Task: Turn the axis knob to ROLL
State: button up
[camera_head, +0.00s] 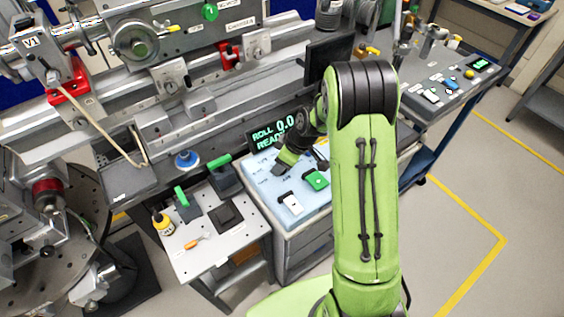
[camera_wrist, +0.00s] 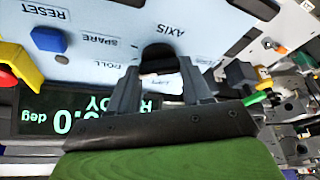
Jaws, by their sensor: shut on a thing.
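The axis knob (camera_wrist: 158,54) is black and round, on the light blue panel (camera_wrist: 100,20) beside the AXIS label in the wrist view. My gripper (camera_wrist: 160,75) has its two dark fingers on either side of the knob and is shut on it. The knob's pointer is hidden. In the head view my gripper (camera_head: 288,160) is over the back part of the panel and hides the knob. The display (camera_head: 272,133) behind the panel reads ROLL 0.0 and a partly covered READY.
A green rocker (camera_head: 316,180) and a white switch (camera_head: 291,203) are on the panel's front part. In the wrist view a blue button (camera_wrist: 48,38) and a yellow-and-red control (camera_wrist: 18,65) lie left. A side table (camera_head: 215,255) with tools stands left of the panel.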

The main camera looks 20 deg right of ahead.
jog(key=o, duration=1.1)
jog(key=shift+c, duration=0.2)
jog(key=shift+r, duration=0.1)
jog(key=p+v, duration=0.2)
jog(key=v, duration=1.3)
jog(key=shift+r+p, duration=0.3)
jog(key=shift+p, duration=0.05)
jog(key=shift+s, duration=0.1)
jog(key=s+a+r+m+t+h, duration=0.15)
jog(key=s+a+r+m, duration=0.3)
jog(key=s+r, duration=0.65)
jog(key=s+m+t+h, duration=0.1)
jog(key=s+m, duration=0.4)
jog(key=s, duration=0.7)
jog(key=shift+s+f+h, duration=0.2)
jog(key=shift+s+h, duration=0.15)
jog(key=shift+h, duration=0.1)
